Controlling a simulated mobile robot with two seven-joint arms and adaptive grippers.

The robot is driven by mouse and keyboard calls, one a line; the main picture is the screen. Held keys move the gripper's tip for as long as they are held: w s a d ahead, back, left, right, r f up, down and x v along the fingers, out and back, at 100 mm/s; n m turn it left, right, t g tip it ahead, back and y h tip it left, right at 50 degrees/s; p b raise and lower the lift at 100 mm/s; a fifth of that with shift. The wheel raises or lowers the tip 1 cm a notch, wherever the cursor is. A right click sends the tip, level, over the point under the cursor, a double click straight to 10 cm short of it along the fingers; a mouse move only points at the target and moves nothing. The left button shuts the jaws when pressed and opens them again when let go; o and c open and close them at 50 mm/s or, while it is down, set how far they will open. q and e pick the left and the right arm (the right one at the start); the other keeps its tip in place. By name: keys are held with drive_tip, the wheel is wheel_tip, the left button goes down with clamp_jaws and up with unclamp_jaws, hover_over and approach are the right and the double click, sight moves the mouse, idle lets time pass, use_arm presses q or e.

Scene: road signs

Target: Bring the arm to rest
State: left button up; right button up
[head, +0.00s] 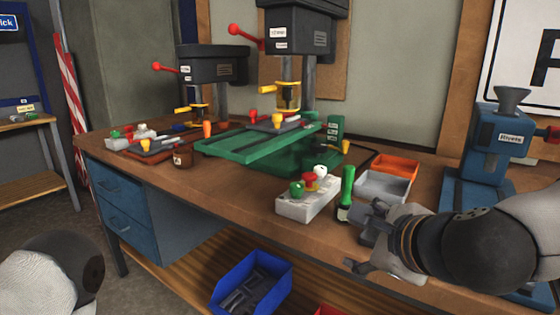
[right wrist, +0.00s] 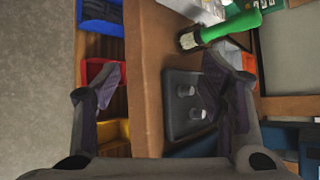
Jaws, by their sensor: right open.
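My right gripper (head: 362,240) is open and empty at the front right of the workbench (head: 240,192). In the right wrist view its two fingers (right wrist: 160,92) are spread wide above the bench's front edge, with nothing between them in their grip. A green-handled tool (head: 347,188) stands just beyond the gripper; it also shows in the right wrist view (right wrist: 235,27). Part of my left arm shows at the lower left of the head view, but its gripper is out of the picture.
A white control block (head: 300,207) with coloured knobs, a grey tray (head: 361,193) and an orange tray (head: 412,163) are nearby. A blue press (head: 497,140) stands right. A dark plate with two pegs (right wrist: 172,115) lies below the right finger. A blue bin (head: 232,278) sits below the bench.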

drive_tip(key=s+d+f+n+g, duration=0.1)
drive_tip(key=s+f+n+g, duration=0.25)
drive_tip(key=s+f, duration=0.4)
drive_tip(key=s+f+n+g, duration=0.2)
drive_tip(key=s+f+n, duration=0.3)
drive_tip(key=f, duration=0.6)
drive_tip(key=s+d+f+n+g, duration=0.15)
drive_tip(key=s+f+n, duration=0.25)
drive_tip(key=s+f, duration=0.45)
use_arm(q)
drive_tip(key=shift+s+d+f+b, duration=0.1)
drive_tip(key=shift+s+f+b, duration=0.15)
drive_tip(key=shift+s, duration=0.4)
drive_tip(key=shift+s+d+f+b, duration=0.1)
drive_tip(key=shift+s+f+b, duration=0.1)
drive_tip(key=shift+s, duration=0.4)
use_arm(e)
drive_tip(key=s+d+f+n+g, duration=0.2)
drive_tip(key=s+n, duration=0.1)
drive_tip(key=s, duration=0.3)
drive_tip(key=s+d+f+n+g+h, duration=0.1)
drive_tip(key=s+d+f+n+g, duration=0.1)
drive_tip(key=s, duration=0.5)
drive_tip(key=s+d+f+n+g+h, duration=0.1)
drive_tip(key=s+d+f+n+g, duration=0.1)
drive_tip(key=s+f+n, duration=0.2)
drive_tip(key=shift+s+d+f+n+g, duration=0.25)
drive_tip(key=shift+s+d+n+g, duration=0.15)
drive_tip(key=shift+s, duration=0.75)
drive_tip(key=shift+a, duration=0.1)
